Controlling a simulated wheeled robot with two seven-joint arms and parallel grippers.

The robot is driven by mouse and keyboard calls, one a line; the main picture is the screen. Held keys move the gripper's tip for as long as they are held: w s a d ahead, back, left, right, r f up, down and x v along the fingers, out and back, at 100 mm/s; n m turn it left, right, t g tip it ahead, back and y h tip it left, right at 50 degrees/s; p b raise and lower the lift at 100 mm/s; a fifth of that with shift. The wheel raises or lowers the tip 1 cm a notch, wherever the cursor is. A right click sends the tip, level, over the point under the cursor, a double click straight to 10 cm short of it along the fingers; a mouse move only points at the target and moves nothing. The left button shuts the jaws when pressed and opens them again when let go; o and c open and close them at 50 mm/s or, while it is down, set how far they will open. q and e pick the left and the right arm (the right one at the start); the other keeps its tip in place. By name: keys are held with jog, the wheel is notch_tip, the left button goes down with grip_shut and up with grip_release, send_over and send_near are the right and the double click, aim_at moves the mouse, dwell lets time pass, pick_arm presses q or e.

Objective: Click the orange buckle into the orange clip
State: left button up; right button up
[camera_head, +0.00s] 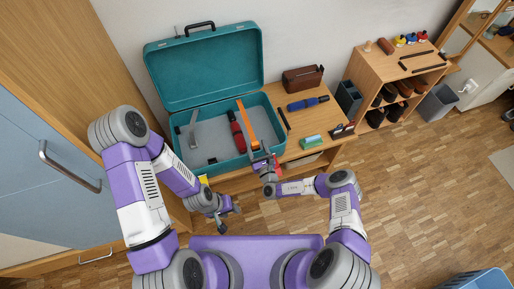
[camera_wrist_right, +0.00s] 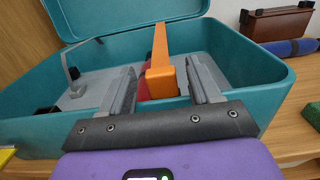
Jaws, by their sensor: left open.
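An open teal case (camera_head: 272,146) stands on the wooden table. A long orange bar (camera_head: 246,122) with a block at its near end stands inside it; in the right wrist view the orange block (camera_wrist_right: 161,82) is at the centre. I cannot tell which orange part is buckle and which is clip. My right gripper (camera_head: 264,158) is at the case's front wall. In the right wrist view its fingers (camera_wrist_right: 163,90) are apart on either side of the orange block, with gaps visible. My left gripper (camera_head: 230,217) is open and empty, below the table's front edge.
A grey strap-like piece (camera_head: 192,131) and a red and dark tool (camera_head: 237,132) lie in the case. The teal lid (camera_head: 205,68) is raised. A blue roll (camera_head: 307,103), a brown box (camera_head: 302,78) and a green block (camera_head: 311,142) are right of the case.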

jog(key=shift+s+f, duration=0.1)
jog(key=p+v, duration=0.2)
jog(key=v, duration=0.5)
jog(key=shift+s, duration=0.2)
jog(key=shift+d, duration=0.1)
dwell(0.3)
